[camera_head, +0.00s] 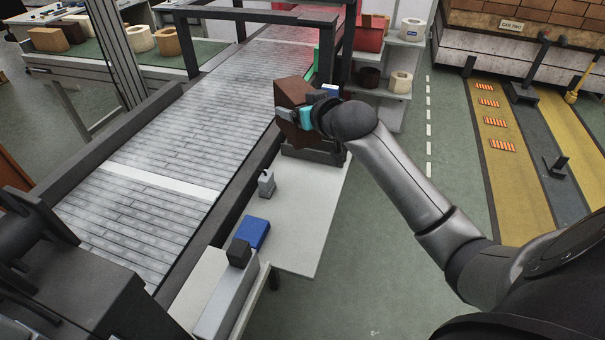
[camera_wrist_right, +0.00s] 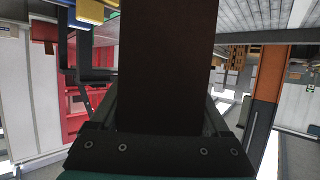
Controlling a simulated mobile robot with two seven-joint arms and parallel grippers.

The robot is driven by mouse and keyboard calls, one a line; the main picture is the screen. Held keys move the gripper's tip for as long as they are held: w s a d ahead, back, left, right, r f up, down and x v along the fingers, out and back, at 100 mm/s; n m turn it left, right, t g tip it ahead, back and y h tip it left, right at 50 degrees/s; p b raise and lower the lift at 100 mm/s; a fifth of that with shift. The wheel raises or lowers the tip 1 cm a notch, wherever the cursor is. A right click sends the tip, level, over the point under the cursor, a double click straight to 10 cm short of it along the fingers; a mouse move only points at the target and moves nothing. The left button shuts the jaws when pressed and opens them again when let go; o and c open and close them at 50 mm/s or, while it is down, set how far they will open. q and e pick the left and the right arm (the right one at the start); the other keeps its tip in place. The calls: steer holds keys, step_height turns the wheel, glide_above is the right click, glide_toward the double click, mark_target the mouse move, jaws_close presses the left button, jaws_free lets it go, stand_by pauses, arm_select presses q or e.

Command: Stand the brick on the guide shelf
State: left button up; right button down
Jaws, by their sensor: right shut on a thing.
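The reddish-brown brick (camera_head: 291,92) is in my right gripper (camera_head: 306,117), at the right side of the conveyor. It is tilted in the head view, above a dark ledge (camera_head: 318,155) at the far end of a pale table, which may be the guide shelf. I cannot tell whether the brick touches this ledge. In the right wrist view the brick (camera_wrist_right: 165,65) fills the middle as a dark block, between the fingers of my right gripper (camera_wrist_right: 165,125). The gripper is shut on it. My left gripper is not in view.
The roller conveyor (camera_head: 160,145) runs along the left, under a dark frame (camera_head: 262,15). The pale table (camera_head: 300,225) holds a blue box (camera_head: 253,233) and a small grey piece (camera_head: 266,184). A white rack (camera_head: 400,75) with rolls stands behind. Green floor (camera_head: 445,190) lies open to the right.

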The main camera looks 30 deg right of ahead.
step_height(320, 180, down, 19)
steer(key=b, duration=0.5)
steer(key=shift+a+r, duration=0.1)
steer(key=shift+r, duration=0.05)
steer(key=shift+c, duration=1.4)
jaws_free()
steer(key=shift+s+f, duration=0.1)
steer(key=shift+f, duration=0.2)
steer(key=shift+o, duration=1.4)
steer(key=shift+r, duration=0.1)
